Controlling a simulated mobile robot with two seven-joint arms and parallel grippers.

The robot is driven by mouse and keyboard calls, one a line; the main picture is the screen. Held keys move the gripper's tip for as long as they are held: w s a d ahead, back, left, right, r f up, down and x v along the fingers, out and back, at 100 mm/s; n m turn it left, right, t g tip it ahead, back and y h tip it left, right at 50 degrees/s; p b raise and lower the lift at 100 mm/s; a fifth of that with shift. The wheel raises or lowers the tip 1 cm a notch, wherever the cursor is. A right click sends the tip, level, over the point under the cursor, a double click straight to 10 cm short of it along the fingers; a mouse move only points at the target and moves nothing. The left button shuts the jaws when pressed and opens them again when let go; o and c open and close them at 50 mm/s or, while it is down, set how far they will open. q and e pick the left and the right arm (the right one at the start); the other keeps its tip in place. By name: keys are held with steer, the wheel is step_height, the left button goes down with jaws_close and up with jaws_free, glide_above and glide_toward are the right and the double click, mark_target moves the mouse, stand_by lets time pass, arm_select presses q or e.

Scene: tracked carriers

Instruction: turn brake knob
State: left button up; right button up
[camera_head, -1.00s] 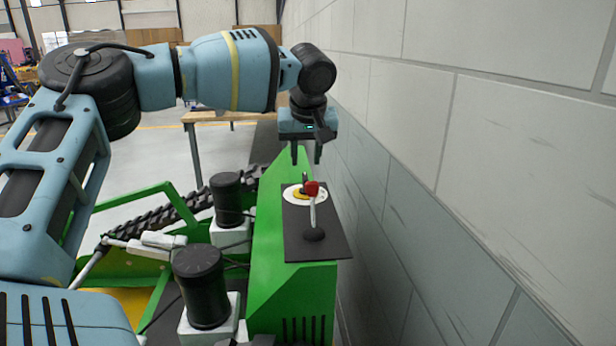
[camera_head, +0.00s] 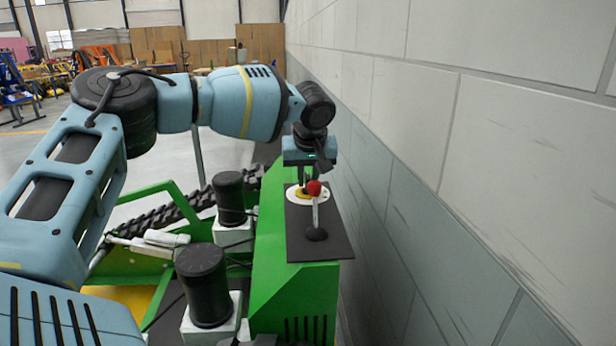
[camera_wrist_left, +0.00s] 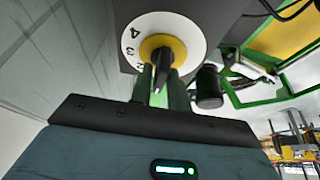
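The brake knob has a yellow hub (camera_wrist_left: 160,46) with a dark pointed handle (camera_wrist_left: 161,72). It sits on a white numbered dial (camera_wrist_left: 193,34); 4, 3 and part of a 2 are readable in the left wrist view. In the head view the dial (camera_head: 322,198) lies at the far end of the black panel, partly hidden by a red-tipped lever. My left gripper (camera_head: 309,178) is just above the dial. In the wrist view its fingers (camera_wrist_left: 160,88) are apart, with the handle between them. I cannot tell whether they touch it. My right gripper is out of view.
The lever's red ball (camera_head: 314,188) stands close to my left fingers. The black panel (camera_head: 335,245) tops the green carrier (camera_head: 290,285). A grey block wall (camera_head: 480,150) runs close on the right. Black cylinders (camera_head: 205,285) stand left of the panel.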

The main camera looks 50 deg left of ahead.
arm_select(q)
jaws_close()
steer(key=shift+m, duration=0.4)
steer(key=m+t+h, duration=0.1)
steer(key=m, duration=0.1)
steer(key=shift+m, duration=0.4)
steer(key=shift+m+h, duration=0.8)
steer(key=shift+m, duration=1.2)
steer(key=shift+t, duration=0.3)
steer(key=shift+o, duration=2.1)
jaws_free()
